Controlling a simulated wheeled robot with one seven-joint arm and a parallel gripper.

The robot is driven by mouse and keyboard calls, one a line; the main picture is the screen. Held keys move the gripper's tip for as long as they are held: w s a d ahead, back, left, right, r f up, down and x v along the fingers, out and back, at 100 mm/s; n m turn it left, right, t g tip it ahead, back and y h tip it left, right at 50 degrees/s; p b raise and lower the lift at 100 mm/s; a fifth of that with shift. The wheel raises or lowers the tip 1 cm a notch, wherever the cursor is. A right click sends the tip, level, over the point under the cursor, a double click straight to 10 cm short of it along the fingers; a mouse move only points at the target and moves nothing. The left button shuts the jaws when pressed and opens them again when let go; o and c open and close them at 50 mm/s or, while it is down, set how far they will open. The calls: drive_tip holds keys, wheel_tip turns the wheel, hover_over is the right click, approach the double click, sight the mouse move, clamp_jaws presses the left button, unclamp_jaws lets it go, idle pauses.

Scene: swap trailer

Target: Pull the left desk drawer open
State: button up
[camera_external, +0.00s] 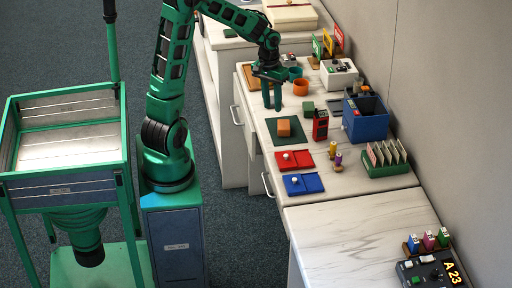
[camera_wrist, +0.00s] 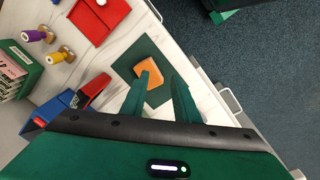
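The desk (camera_external: 357,185) has a pale marbled top and white front. Two pale bar handles show on its front: the farther one (camera_external: 237,116), on the left drawer as I face the desk, and the nearer one (camera_external: 267,184). Both drawers look closed. In the wrist view the left drawer's handle (camera_wrist: 232,100) is right of my fingers, and the other handle (camera_wrist: 153,9) is at the top. My gripper (camera_external: 272,106) points down above the desktop, set in from the front edge. Its two green fingers (camera_wrist: 164,68) are apart, with nothing between them, and clear of the handle.
An orange block (camera_external: 284,128) lies on a dark green mat (camera_external: 299,138) close to my fingers. Carpeted floor (camera_external: 240,225) in front is open.

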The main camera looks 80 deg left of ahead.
sight(233, 114)
drive_tip(key=s+a+f+n, duration=0.1)
drive_tip(key=a+f, duration=0.1)
drive_tip(key=a, duration=0.3)
drive_tip(key=s+a+f+n, duration=0.1)
drive_tip(key=a+f+n, duration=0.1)
drive_tip(key=a, duration=0.4)
drive_tip(key=s+a+f+n, duration=0.1)
drive_tip(key=a+f+n, duration=0.1)
drive_tip(key=a, duration=0.3)
drive_tip(key=shift+s+a+t, duration=0.2)
drive_tip(key=shift+a+t, duration=0.2)
drive_tip(key=s+a+f+n, duration=0.2)
drive_tip(key=s+a+f, duration=0.15)
drive_tip(key=a, duration=0.35)
drive_tip(key=s+a+f+n, duration=0.2)
drive_tip(key=s+a+n, duration=0.1)
drive_tip(key=s+a, duration=0.25)
drive_tip(key=shift+t+y, duration=0.3)
drive_tip(key=f, duration=0.3)
drive_tip(key=w+f, duration=0.1)
drive_tip(key=f, duration=0.3)
drive_tip(key=w+f, duration=0.1)
drive_tip(key=f, duration=0.3)
drive_tip(key=shift+w+a, duration=0.25)
drive_tip(key=shift+a, duration=0.15)
clamp_jaws()
